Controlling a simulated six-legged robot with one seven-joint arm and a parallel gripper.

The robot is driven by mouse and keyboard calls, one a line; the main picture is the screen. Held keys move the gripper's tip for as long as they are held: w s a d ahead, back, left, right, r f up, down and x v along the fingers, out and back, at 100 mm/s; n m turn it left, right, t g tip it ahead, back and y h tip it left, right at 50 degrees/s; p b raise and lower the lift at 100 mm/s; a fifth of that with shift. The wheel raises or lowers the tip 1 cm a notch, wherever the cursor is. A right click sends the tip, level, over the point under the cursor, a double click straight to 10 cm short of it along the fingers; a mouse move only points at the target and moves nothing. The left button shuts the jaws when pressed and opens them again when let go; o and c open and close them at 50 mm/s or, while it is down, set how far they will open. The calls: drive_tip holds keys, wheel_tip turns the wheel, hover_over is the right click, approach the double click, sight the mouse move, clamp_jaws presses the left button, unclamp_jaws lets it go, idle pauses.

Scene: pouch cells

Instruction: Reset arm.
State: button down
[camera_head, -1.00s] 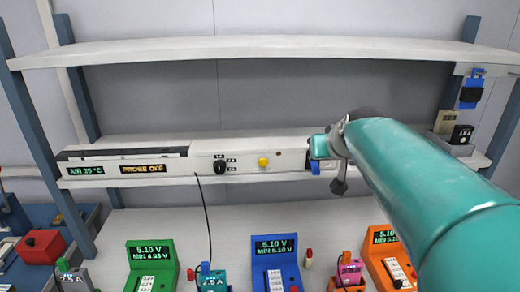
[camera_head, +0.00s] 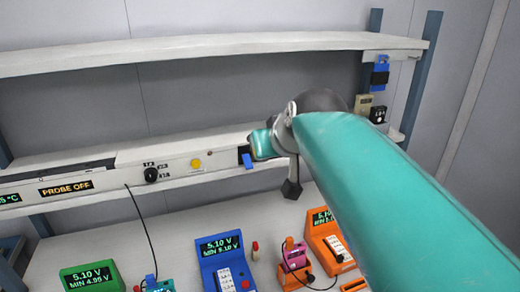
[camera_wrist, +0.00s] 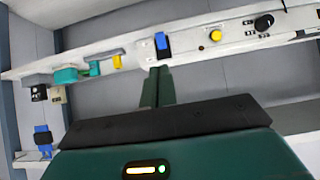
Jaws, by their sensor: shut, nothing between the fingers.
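My teal arm (camera_head: 370,180) reaches from the lower right of the head view toward the lower shelf. In the wrist view my gripper (camera_wrist: 158,72) shows two dark green fingers lying together, shut with nothing between them. Their tips point at the shelf edge, just below a blue part (camera_wrist: 161,41) in a dark slot. I cannot tell the gap between them. In the head view the forearm and wrist hide most of the gripper.
The lower shelf front has a black knob (camera_head: 151,174) and a yellow button (camera_head: 196,164). An upper shelf (camera_head: 200,46) spans above. On the bench stand green (camera_head: 92,278), blue (camera_head: 226,262) and orange (camera_head: 328,240) testers with displays. A black cable hangs in front.

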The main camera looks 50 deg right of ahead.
idle(0.4)
drive_tip(key=a+f+n+g+y, duration=0.1)
drive_tip(key=a+f+n, duration=0.1)
drive_tip(key=a+f, duration=0.3)
drive_tip(key=a+f+n+g+y, duration=0.1)
drive_tip(key=a+f, duration=0.5)
drive_tip(key=a, duration=0.6)
drive_tip(key=a+f+n+g+y, duration=0.1)
drive_tip(key=a+f+n+y, duration=0.1)
drive_tip(key=a+f, duration=0.3)
drive_tip(key=a, duration=0.3)
drive_tip(key=shift+w+a+f+n+y, duration=0.25)
drive_tip(key=shift+a+n+y, duration=0.1)
drive_tip(key=shift+n+y, duration=0.05)
drive_tip(key=shift+s, duration=0.15)
